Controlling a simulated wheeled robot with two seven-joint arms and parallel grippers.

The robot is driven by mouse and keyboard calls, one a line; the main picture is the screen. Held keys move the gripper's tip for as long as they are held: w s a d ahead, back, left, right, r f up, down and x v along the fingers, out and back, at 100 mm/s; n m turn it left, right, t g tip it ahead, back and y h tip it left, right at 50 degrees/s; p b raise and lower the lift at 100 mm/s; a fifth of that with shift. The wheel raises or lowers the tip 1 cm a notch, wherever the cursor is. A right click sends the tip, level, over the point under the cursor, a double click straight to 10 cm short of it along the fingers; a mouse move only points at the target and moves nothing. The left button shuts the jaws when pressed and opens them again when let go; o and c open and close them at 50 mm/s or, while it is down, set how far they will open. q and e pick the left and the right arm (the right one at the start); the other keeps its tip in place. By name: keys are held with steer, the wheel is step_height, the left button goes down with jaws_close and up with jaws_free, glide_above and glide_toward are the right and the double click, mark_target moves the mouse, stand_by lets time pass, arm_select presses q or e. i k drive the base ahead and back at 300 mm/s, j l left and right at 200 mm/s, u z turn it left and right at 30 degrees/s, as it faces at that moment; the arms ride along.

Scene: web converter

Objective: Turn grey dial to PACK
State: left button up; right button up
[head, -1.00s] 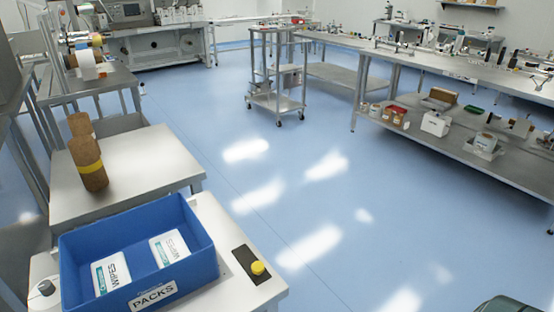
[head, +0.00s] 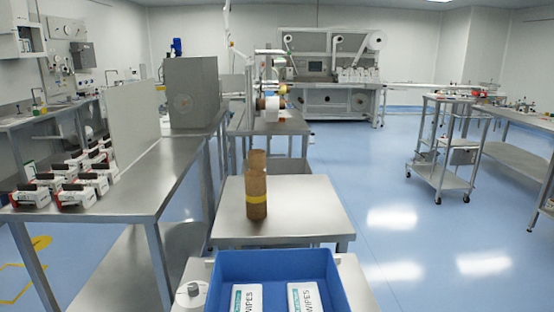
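A round grey-white dial (head: 192,290) sits on the pale stand at the bottom of the head view, just left of the blue bin. Any lettering around it is too small to read. The blue bin (head: 276,262) is cut off by the lower frame edge. Two white WIPES packs (head: 246,299) lie inside it. Neither of my grippers shows in the head view.
A small steel table (head: 300,205) behind the bin bears a brown roll with a yellow band (head: 257,190). A long steel bench (head: 150,180) with several white packs runs along the left. A wheeled cart (head: 440,150) stands at the right. Blue floor is clear right of the tables.

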mark_target(193, 290)
steer(key=j, duration=0.3)
steer(key=k+j+z, duration=0.1)
steer(key=j, duration=0.15)
steer(key=j+z, duration=0.3)
steer(key=j, duration=0.35)
steer(key=j+z, duration=0.3)
steer(key=j, duration=0.35)
steer(key=k+j+z, duration=0.15)
steer(key=j+z, duration=0.15)
steer(key=j, duration=0.35)
steer(key=i+j+z, duration=0.25)
steer(key=j, duration=0.3)
steer(key=j+z, duration=0.3)
steer(key=j, duration=0.2)
steer(key=j+z, duration=0.25)
steer(key=j, duration=0.35)
steer(key=i+j, duration=0.15)
steer(key=i+j+z, duration=0.1)
steer(key=j, duration=0.2)
